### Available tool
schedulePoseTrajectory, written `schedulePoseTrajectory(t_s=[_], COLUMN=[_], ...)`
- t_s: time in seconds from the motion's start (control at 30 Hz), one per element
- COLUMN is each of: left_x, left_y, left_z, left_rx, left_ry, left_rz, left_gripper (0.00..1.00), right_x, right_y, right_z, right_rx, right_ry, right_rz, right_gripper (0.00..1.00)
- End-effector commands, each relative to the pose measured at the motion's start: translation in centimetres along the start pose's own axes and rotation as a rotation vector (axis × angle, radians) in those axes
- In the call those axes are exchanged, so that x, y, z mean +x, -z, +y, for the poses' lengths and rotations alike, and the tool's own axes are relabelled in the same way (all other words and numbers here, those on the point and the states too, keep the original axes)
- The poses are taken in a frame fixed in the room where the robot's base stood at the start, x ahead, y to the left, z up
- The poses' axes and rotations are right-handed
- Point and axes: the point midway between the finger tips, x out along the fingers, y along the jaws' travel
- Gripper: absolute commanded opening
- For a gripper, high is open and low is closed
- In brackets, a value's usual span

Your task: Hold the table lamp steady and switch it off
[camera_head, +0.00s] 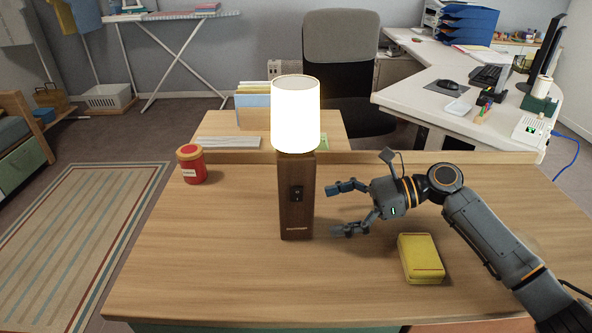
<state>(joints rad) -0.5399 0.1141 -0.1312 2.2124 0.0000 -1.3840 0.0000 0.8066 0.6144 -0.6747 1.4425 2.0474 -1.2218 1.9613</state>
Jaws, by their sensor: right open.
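The table lamp (296,118) stands upright on the wooden table, with a glowing white shade on a tall brown wooden base (297,220). A dark switch (296,194) is on the front face of the base. The lamp is lit. My right gripper (338,209) is to the right of the base, fingers spread and pointing left at it. It is open and empty, with a small gap to the base. My left gripper is not in view.
A red jar (191,165) stands at the table's left. A yellow box (420,259) lies in front of my right arm. The wooden table (220,270) is clear in front and left of the lamp. A raised ledge runs along its back edge, with papers (232,142) behind.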

Motion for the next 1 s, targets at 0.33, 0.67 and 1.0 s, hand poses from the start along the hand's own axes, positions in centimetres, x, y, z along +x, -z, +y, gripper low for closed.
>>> schedulePoseTrajectory(t_s=[0.33, 0.67, 1.0], left_x=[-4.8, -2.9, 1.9], left_y=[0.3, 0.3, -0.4], left_z=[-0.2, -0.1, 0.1], left_rx=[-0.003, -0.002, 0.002], left_ry=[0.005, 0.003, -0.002], left_rz=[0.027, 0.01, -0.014], left_gripper=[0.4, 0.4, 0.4], right_x=[2.3, 3.9, 5.7], right_y=[0.1, -0.2, -0.2], right_z=[0.0, 0.0, 0.0], right_rx=[-0.002, 0.001, 0.0], right_ry=[0.0, 0.0, -0.001], right_rz=[-0.001, -0.001, -0.001], right_gripper=[0.97, 0.97, 0.97])
